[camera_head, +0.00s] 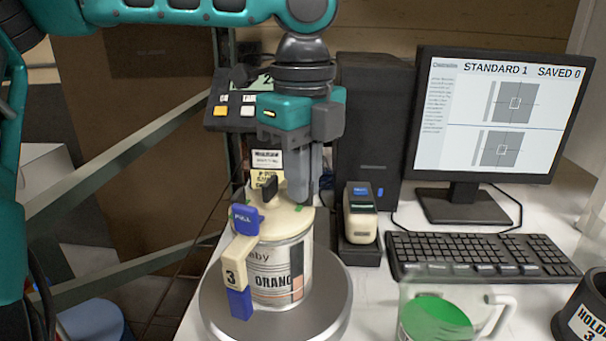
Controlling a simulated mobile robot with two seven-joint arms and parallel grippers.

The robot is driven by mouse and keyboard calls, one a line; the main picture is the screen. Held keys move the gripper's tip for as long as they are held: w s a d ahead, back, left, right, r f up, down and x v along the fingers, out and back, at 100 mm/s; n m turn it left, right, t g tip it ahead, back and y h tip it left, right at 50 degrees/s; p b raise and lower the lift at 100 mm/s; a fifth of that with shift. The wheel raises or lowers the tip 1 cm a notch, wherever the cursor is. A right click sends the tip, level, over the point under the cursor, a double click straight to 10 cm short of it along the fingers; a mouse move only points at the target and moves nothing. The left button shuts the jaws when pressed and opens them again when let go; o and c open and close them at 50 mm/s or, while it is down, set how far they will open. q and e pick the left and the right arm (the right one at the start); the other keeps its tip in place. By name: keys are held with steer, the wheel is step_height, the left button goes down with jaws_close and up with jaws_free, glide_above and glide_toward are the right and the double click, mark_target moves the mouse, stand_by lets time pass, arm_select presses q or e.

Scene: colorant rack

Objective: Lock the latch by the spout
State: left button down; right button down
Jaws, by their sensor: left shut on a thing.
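A paint can (275,262) with an "ORANGE" label stands upright on a round metal plate (335,308). Its cream lid (284,222) carries a black upright piece (266,186) and small green marks. A cream spout (233,270) marked "3", with a blue "PULL" tab (245,219) and a blue lower end, is at the can's front left. My left gripper (299,194) points down at the lid's back right, shut on a small part there. Its fingers hide that part, so I cannot tell which latch it is or its position.
A small device (360,222) stands just right of the can. A clear jug (440,322) with green contents is at the front, beside a black holder (586,309) marked "3". A keyboard (480,257) and monitor (490,125) are at right. A keypad display (233,108) stands behind.

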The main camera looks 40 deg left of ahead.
arm_select(q)
steer(key=m, duration=0.5)
steer(key=shift+m, duration=0.3)
steer(key=m, duration=0.5)
steer(key=shift+m, duration=0.3)
steer(key=c, duration=1.2)
jaws_free()
step_height(320, 180, up, 13)
steer(key=shift+f, duration=0.1)
